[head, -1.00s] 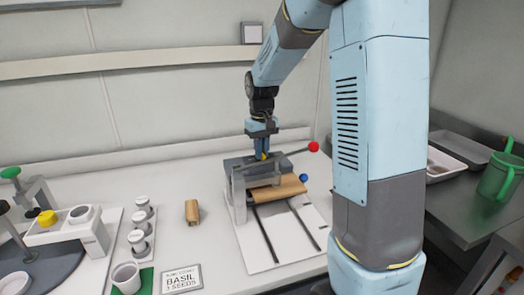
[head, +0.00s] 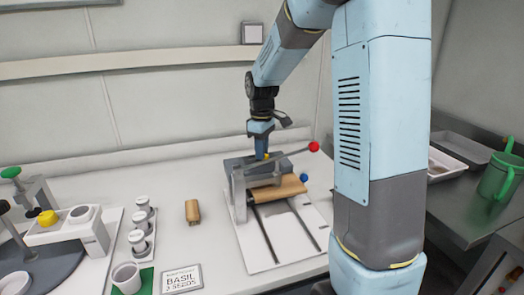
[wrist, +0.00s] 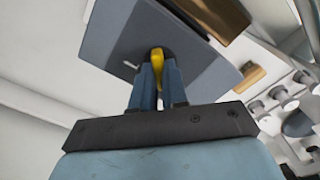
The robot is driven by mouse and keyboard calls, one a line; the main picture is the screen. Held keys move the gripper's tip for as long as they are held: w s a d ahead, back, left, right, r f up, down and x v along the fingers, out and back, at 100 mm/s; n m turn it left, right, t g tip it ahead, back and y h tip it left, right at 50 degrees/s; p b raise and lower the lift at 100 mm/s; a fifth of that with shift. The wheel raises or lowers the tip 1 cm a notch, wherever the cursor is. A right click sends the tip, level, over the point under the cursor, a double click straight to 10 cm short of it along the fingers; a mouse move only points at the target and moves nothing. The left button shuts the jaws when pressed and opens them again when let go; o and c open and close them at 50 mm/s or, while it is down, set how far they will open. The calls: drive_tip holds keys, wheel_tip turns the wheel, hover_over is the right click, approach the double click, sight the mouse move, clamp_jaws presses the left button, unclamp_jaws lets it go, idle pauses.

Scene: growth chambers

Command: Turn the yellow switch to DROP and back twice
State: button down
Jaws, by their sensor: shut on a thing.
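The yellow switch (wrist: 157,58) stands on the top of a grey box (wrist: 185,25), between my fingers in the wrist view. In the head view only a bit of yellow (head: 267,156) shows beside my fingertips, on top of the grey box (head: 238,164). My gripper (wrist: 158,78) points down at the box and is shut on the switch. A short white mark (wrist: 131,65) lies on the box top near the switch. No DROP lettering is readable, so the switch's position cannot be told from words.
A lever with a red knob (head: 314,147) reaches out right of the box, close to my gripper. A blue knob (head: 304,177) and a brown roll (head: 278,190) sit in front. A brown block (head: 192,211) and a rack of white-lidded jars (head: 141,240) stand to the left.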

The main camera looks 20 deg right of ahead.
drive_tip(key=shift+w+r, duration=0.1)
idle(0.3)
drive_tip(key=c, duration=1.1)
unclamp_jaws()
drive_tip(key=shift+c, duration=0.2)
wheel_tip(320, 180, up, 14)
drive_tip(key=shift+f, duration=0.2)
